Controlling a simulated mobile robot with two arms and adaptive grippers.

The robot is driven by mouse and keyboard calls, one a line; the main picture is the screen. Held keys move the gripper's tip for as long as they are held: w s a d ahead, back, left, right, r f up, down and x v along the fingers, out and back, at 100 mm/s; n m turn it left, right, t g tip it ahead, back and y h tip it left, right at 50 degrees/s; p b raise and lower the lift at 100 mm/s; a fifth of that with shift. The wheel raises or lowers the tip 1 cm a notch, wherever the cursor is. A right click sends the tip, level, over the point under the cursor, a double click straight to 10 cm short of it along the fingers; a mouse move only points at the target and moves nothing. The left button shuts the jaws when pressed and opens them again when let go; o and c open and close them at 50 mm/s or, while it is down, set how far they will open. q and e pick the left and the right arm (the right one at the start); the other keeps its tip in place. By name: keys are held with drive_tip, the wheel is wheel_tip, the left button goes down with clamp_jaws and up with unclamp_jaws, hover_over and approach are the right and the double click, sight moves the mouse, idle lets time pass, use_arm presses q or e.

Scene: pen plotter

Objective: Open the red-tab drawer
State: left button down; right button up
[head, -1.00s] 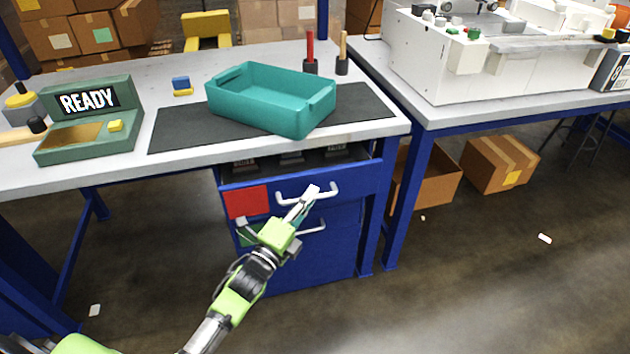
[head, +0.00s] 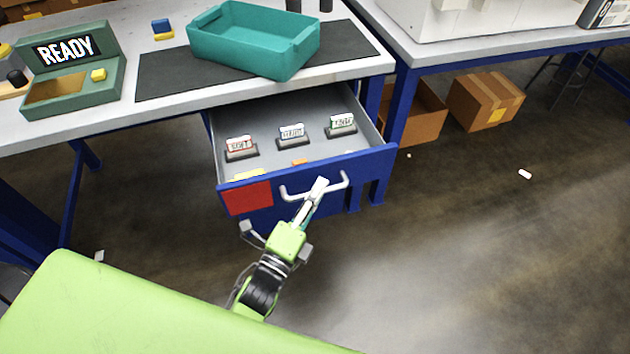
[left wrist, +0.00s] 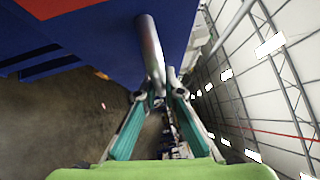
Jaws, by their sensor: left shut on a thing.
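The red-tab drawer (head: 358,168) is blue, with a red square tab (head: 248,198) on the left of its front and a pale bar handle (head: 292,196). It stands pulled well out from under the workbench, and its grey inside shows. My left gripper (head: 318,188) is shut on the handle near its middle. In the left wrist view the handle (left wrist: 151,50) runs down between the teal-padded fingers of the gripper (left wrist: 158,98). My right gripper is not in view.
Inside the drawer are several small labelled blocks on dark bases, such as one with red lettering (head: 240,148), plus an orange piece (head: 300,163). A teal bin (head: 250,45) sits on the workbench. Open floor lies right of the drawer.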

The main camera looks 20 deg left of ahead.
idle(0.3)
use_arm(q)
drive_tip(key=c, duration=2.4)
unclamp_jaws()
drive_tip(key=shift+s, duration=0.1)
drive_tip(key=shift+s+a+f, duration=0.1)
drive_tip(key=shift+s+f, duration=0.05)
drive_tip(key=shift+s, duration=0.2)
drive_tip(key=v, duration=1.1)
drive_tip(key=shift+a, duration=0.1)
